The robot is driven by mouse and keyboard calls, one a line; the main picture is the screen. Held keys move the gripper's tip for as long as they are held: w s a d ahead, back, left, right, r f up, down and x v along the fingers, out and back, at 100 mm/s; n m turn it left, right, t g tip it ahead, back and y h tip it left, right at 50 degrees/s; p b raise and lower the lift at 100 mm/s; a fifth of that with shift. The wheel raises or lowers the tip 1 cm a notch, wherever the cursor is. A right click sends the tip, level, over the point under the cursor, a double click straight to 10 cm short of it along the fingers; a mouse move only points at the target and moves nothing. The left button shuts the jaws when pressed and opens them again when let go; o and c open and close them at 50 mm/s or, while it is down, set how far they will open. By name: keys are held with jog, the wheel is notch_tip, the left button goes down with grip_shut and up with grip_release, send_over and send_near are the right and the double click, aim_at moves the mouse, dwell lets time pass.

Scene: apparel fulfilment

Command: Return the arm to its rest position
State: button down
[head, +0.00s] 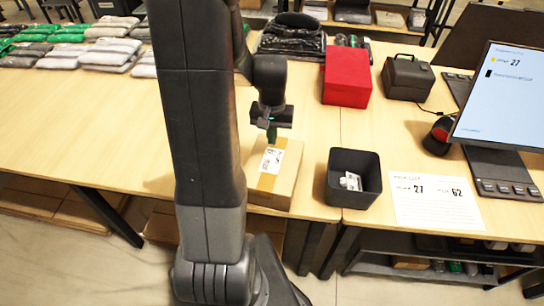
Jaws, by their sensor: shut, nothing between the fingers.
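My arm stands upright in the left middle of the head view and bends over the table. My gripper (272,136) points down above a taped cardboard box (289,179). Its fingers are close together, with nothing seen held between them. A white label lies on the box top beside brown tape. The box sits on the wooden table (395,128) near its front edge, partly hidden by my arm. I cannot tell whether the fingertips touch the box.
A black bin (340,203) with small white items stands right of the box. A red box (345,76), a dark case (407,78), a monitor (505,95) and a printed sheet (436,201) are further right. Bagged garments (108,55) lie at the back left. The table's left middle is clear.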

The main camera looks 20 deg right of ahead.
aim_at(272, 160)
jog(key=shift+f, duration=0.15)
dwell(0.3)
notch_tip(272, 160, down, 8)
jog(key=b, duration=0.6)
jog(key=shift+r, duration=0.25)
